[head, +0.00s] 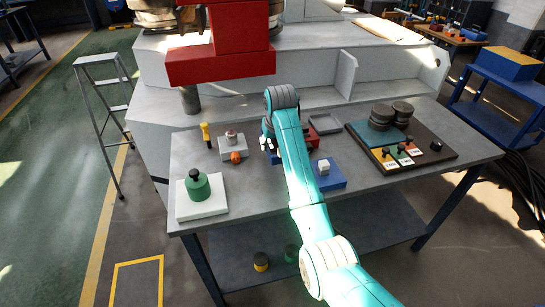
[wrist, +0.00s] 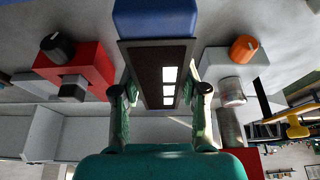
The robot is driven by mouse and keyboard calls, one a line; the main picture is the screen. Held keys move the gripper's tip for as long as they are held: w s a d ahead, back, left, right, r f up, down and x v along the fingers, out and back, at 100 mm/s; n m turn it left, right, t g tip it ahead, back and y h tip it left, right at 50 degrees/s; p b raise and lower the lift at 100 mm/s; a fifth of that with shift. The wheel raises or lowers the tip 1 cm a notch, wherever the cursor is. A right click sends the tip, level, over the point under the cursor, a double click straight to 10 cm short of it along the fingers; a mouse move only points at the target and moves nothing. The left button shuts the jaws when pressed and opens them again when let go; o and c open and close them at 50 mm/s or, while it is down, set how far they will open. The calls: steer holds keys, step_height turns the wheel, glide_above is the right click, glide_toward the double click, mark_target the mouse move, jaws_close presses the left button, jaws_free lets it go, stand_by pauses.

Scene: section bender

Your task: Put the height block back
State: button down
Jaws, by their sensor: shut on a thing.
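My gripper (wrist: 160,92) is shut on a dark block with white marks and a grey rim, which I take for the height block (wrist: 148,75). One finger is on each side of it in the wrist view. A blue part (wrist: 155,19) lies at the block's far end; I cannot tell whether it is joined to the block or beneath it. In the head view my gripper (head: 268,143) is above the bench between a grey block (head: 233,147) with an orange knob and a red block (head: 312,139). My arm hides part of this area.
On the bench (head: 270,195) stand a green weight (head: 199,186) on a white slab (head: 203,207), a yellow-handled tool (head: 206,131), a blue block (head: 327,178) with a white cube, and a dark board (head: 437,158) with discs. A red machine head (head: 222,65) hangs above behind.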

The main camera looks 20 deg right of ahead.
mark_target(273, 147)
steer(key=shift+a+f, duration=0.1)
steer(key=shift+f, duration=2.85)
steer(key=c, duration=0.6)
jaws_free()
steer(key=shift+f, duration=0.15)
steer(key=v, duration=1.2)
steer(key=shift+s+a, duration=0.1)
